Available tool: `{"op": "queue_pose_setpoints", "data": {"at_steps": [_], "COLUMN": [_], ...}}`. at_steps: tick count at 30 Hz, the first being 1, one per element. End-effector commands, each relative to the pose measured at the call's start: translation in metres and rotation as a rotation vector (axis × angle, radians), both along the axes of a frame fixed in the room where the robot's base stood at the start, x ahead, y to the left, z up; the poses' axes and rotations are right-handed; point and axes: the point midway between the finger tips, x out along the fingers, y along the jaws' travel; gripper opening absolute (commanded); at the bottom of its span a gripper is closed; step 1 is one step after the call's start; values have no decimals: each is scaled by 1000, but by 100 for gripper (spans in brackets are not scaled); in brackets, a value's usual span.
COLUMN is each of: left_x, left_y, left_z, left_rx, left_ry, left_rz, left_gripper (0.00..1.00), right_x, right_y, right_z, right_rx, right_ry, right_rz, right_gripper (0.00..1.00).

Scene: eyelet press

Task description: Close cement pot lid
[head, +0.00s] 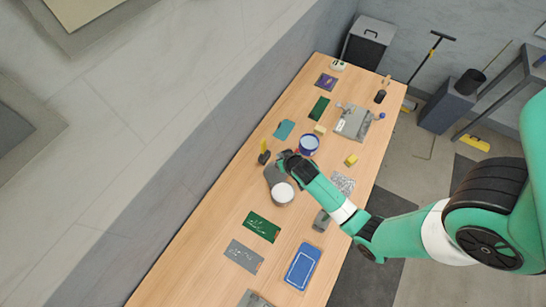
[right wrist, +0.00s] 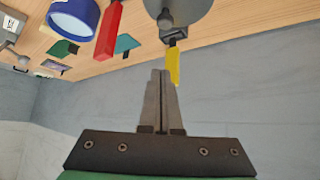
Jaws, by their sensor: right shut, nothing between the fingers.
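The cement pot (head: 282,195) stands near the middle of the table in the head view, a grey round pot with a pale white top. A dark grey piece (head: 272,175), which looks like its lid, sits at the pot's far-left side, tilted up off the white top. My right gripper (head: 283,157) is just beyond it, partly hidden by its own wrist. In the right wrist view the right gripper (right wrist: 163,75) is shut and empty, its fingers apart from a grey rounded piece (right wrist: 185,14) at the top edge, probably the lid. My left gripper is not in view.
A blue tin (head: 308,145) stands beyond the gripper. A yellow-handled tool (head: 264,146) on a dark base is close to its left; the yellow handle (right wrist: 173,66) shows near the fingers in the wrist view. A green card (head: 262,226) and blue tray (head: 302,266) lie nearer.

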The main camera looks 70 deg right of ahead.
Motion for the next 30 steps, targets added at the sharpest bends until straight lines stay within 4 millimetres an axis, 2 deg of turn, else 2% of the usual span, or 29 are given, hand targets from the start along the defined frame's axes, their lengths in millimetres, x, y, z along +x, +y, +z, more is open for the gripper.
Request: {"op": "queue_pose_setpoints", "data": {"at_steps": [8,18,21,30], "left_x": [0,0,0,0], "left_y": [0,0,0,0], "left_z": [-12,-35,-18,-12], "left_rx": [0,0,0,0], "left_ry": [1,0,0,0], "left_rz": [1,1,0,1], "left_gripper": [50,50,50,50], "right_x": [15,49,35,21], "right_y": [-14,-49,-35,-19], "right_z": [-25,-79,-74,-81], "right_rx": [1,-1,0,0], "right_ry": [-1,-1,2,-3], "right_rz": [1,1,4,3], "right_gripper": [0,0,0,0]}}
